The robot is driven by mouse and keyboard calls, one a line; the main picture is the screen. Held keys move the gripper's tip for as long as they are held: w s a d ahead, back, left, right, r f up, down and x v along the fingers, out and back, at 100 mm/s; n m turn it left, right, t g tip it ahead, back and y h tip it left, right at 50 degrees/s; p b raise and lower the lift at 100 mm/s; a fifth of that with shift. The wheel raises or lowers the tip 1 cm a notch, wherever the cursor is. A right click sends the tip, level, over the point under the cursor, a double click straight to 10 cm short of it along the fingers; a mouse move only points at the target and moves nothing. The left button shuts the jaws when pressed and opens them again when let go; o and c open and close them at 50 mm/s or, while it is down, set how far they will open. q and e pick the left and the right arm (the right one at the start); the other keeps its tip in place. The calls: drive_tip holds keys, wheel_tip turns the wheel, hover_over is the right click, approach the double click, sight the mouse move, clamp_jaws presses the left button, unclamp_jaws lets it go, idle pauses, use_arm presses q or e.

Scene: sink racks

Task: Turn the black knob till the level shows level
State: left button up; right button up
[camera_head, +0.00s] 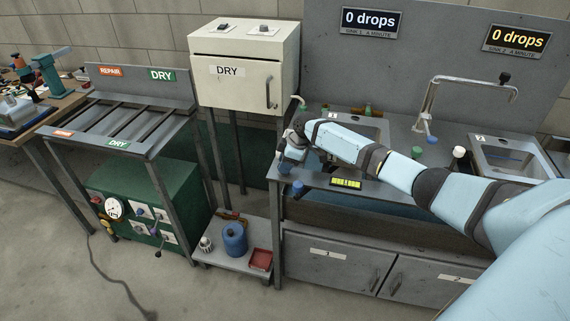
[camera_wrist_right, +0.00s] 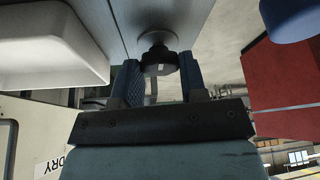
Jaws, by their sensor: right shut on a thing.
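In the wrist view the black knob (camera_wrist_right: 159,58) is a dark round piece on a short stem under a grey surface. My right gripper (camera_wrist_right: 160,76) is shut on it, with one blue finger on each side. In the head view my right gripper (camera_head: 287,167) is at the left front corner of the sink counter, and the knob cannot be made out there. The level (camera_head: 346,183) is a small yellow-green strip with dark marks at the counter's front edge, right of the gripper. Its bubble is too small to read. My left gripper is not in view.
My right arm crosses over the sink counter (camera_head: 440,153). Blue, green and white-capped items stand around it, with a tap (camera_head: 430,105) behind. Left are the white DRY cabinet (camera_head: 235,90) and a low shelf (camera_head: 215,258) holding a blue spool and red tray.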

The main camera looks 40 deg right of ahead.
drive_tip(key=shift+s+f, duration=0.1)
drive_tip(key=shift+f, duration=0.1)
drive_tip(key=o, duration=0.9)
drive_tip(key=shift+o, duration=0.2)
drive_tip(key=v, duration=1.4)
drive_tip(key=shift+b, duration=0.45)
drive_tip(key=shift+a, duration=0.1)
